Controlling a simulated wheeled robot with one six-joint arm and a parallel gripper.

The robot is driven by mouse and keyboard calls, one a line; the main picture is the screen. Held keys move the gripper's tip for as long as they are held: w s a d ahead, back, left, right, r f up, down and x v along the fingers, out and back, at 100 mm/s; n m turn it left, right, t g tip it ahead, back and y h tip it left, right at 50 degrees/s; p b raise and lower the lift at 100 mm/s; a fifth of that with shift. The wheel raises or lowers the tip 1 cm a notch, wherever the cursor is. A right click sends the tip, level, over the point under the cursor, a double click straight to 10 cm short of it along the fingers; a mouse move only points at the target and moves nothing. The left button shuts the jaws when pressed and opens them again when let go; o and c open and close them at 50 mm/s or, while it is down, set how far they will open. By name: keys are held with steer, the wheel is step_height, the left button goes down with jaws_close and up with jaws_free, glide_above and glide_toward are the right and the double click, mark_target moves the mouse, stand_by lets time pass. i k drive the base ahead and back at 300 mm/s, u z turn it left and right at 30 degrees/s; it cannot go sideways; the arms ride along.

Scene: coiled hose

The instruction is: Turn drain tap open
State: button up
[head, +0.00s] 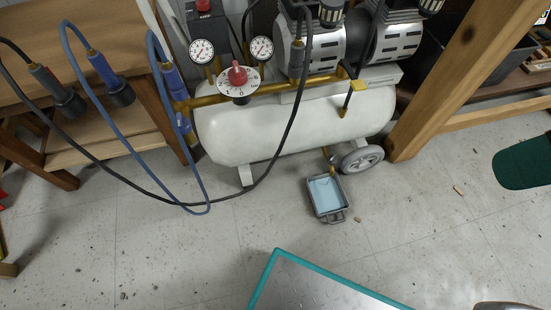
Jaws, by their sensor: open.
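A white air compressor tank (240,130) lies on its side across the upper middle of the head view. A small brass drain tap (328,155) hangs under the tank's right part, beside the wheel. It is too small to tell which way its handle is set. A grey tray (329,214) holding pale blue stands on the floor below and slightly in front of the tap. A yellow-handled valve (359,85) sits higher, on the tank's front. My gripper is not in view.
A grey wheel (362,159) sits just right of the tap. Blue hose (198,180) and black hose (270,165) loop down at left. A wooden post (440,105) rises at right. A dark green object (524,162) lies further right. The floor (180,255) in front is mostly clear.

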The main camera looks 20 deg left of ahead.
mark_target(332, 160)
steer(key=u, duration=1.3)
steer(key=k, duration=0.35)
steer(key=z, duration=1.1)
